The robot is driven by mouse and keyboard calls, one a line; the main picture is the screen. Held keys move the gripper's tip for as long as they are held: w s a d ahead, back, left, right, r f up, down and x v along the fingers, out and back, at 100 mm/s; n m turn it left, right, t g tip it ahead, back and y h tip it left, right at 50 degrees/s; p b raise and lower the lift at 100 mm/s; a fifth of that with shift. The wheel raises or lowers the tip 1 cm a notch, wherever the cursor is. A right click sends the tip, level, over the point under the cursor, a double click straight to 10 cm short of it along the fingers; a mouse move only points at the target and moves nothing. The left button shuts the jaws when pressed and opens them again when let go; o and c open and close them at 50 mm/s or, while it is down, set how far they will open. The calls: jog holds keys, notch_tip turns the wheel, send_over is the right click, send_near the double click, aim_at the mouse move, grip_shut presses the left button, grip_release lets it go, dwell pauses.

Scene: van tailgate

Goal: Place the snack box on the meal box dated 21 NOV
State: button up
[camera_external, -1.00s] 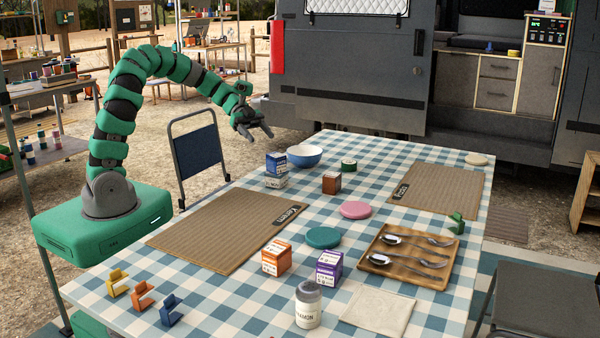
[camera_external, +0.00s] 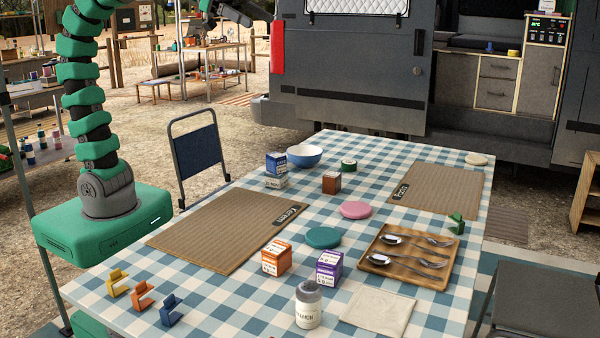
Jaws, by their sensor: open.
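The end of my arm, with my gripper (camera_external: 236,12), is at the top edge, partly cut off, high and far from the boxes. It is open, with nothing seen in it. An orange box (camera_external: 276,257) and a purple box (camera_external: 329,268) with white printed labels stand side by side at the near middle of the table. A blue box (camera_external: 276,163) with a white label stands at the far left, above a pale lettered part (camera_external: 275,182). A plain brown box (camera_external: 331,183) stands to its right. The dates are too small to read surely.
A blue bowl (camera_external: 304,156), green disc (camera_external: 323,237), pink disc (camera_external: 355,210), cutlery tray (camera_external: 408,276), jar (camera_external: 308,306) and napkin (camera_external: 378,311) occupy the checked table. Brown mats (camera_external: 215,235) lie left and right. A folding chair (camera_external: 197,158) stands behind the left edge.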

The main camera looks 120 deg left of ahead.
jog(key=s+d+r+n+t, duration=0.1)
jog(key=s+d+r, duration=0.3)
jog(key=d+r, duration=0.5)
jog(key=shift+s+r+t, duration=0.2)
jog(key=shift+r+t, duration=0.15)
jog(key=shift+t, duration=0.55)
